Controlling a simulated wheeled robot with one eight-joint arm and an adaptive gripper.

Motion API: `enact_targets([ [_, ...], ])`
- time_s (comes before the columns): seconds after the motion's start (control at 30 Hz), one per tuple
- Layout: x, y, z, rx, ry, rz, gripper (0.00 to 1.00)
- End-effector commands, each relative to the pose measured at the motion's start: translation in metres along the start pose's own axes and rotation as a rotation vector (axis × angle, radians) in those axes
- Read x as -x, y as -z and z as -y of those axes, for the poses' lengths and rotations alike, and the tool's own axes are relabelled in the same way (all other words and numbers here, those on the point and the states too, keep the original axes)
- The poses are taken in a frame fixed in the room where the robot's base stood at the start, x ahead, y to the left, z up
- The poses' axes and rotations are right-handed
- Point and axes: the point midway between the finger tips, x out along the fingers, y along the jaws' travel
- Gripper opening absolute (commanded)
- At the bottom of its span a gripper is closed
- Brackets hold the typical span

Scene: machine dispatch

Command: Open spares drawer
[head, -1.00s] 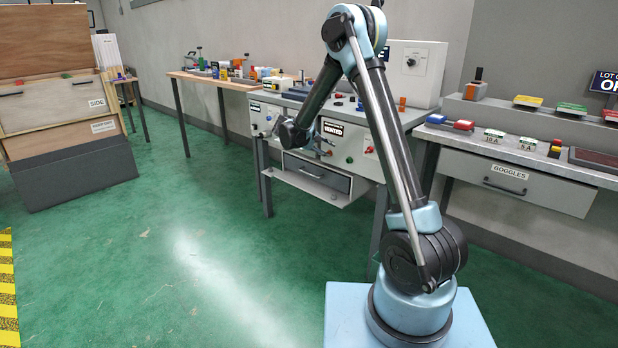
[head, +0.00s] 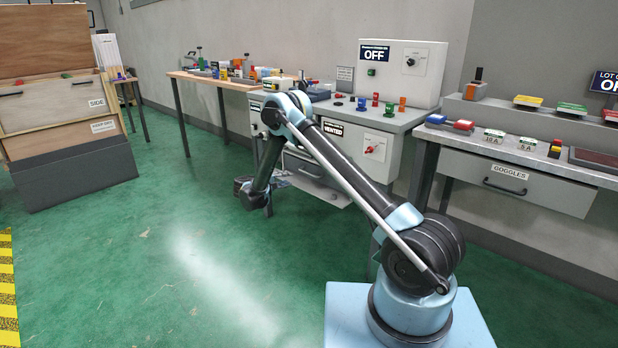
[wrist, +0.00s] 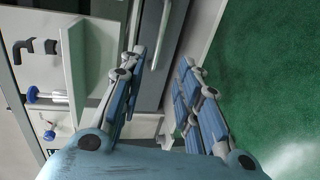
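No label reading "spares" is legible. An unlabelled grey drawer under the middle bench machine (head: 372,150) is mostly hidden behind my arm in the head view. In the wrist view a dark grey front (wrist: 178,45), seemingly that drawer, carries a long pale bar (wrist: 156,45), which looks like its handle. My gripper (wrist: 158,68) is open, with its two fingers apart and the bar showing between and beyond them. I cannot tell whether they touch it. In the head view my gripper (head: 252,192) hangs low in front of the machine, its fingers hard to make out.
A goggles drawer (head: 540,192) is shut under the right bench. A wooden cabinet (head: 55,110) with a side drawer stands at the left. A long wooden table (head: 205,82) is at the back. Green floor (head: 180,235) is clear in front of the machine.

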Motion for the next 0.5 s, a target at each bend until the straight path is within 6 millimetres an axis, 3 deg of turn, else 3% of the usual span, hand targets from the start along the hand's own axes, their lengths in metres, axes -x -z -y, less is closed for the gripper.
enact_targets([
  [0.17,-0.014,0.000,0.001,0.000,-0.003,0.001,0.31],
  [0.5,-0.072,0.000,0.001,-0.001,-0.002,0.002,0.31],
])
